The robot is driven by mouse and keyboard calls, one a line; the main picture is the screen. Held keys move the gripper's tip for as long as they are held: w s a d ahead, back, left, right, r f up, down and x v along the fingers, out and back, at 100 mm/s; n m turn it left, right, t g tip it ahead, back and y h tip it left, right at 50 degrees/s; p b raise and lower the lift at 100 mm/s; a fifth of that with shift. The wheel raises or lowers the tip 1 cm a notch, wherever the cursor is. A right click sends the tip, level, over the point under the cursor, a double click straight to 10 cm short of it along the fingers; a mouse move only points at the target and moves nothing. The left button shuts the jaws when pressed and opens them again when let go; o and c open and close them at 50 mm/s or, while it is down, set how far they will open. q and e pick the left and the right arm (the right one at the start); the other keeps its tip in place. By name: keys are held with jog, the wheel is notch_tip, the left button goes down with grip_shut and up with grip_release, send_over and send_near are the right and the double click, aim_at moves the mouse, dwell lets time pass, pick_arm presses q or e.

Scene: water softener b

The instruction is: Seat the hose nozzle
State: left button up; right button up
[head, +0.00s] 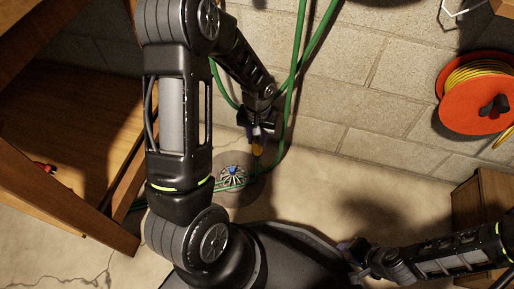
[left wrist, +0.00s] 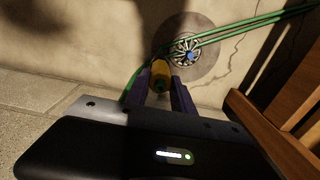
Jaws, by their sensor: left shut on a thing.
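The hose nozzle (head: 257,148) is a small yellow piece on the green hose. My left gripper (head: 258,139) is shut on it, in front of the block wall. In the left wrist view the yellow nozzle (left wrist: 161,73) sits between the two purple fingers of the left gripper (left wrist: 163,84). A round floor drain (head: 233,177) with a metal grate and blue centre lies below and left of the nozzle in the head view. In the left wrist view the drain (left wrist: 188,54) is beyond the fingertips, apart from the nozzle. My right gripper (head: 353,252) is low at right; its jaws are unclear.
The green hose (head: 296,62) hangs down the block wall, and green hose also crosses the drain. A wooden shelf (head: 85,120) stands at left. An orange cable reel (head: 476,92) is on the wall at right. A wooden box (head: 478,200) stands below it. Floor between is clear.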

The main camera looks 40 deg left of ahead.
pick_arm(q)
grip_shut()
notch_tip(320, 180, up, 6)
jog(key=p, duration=0.4)
jog(key=shift+f+p, duration=0.2)
jog(key=shift+p, duration=0.15)
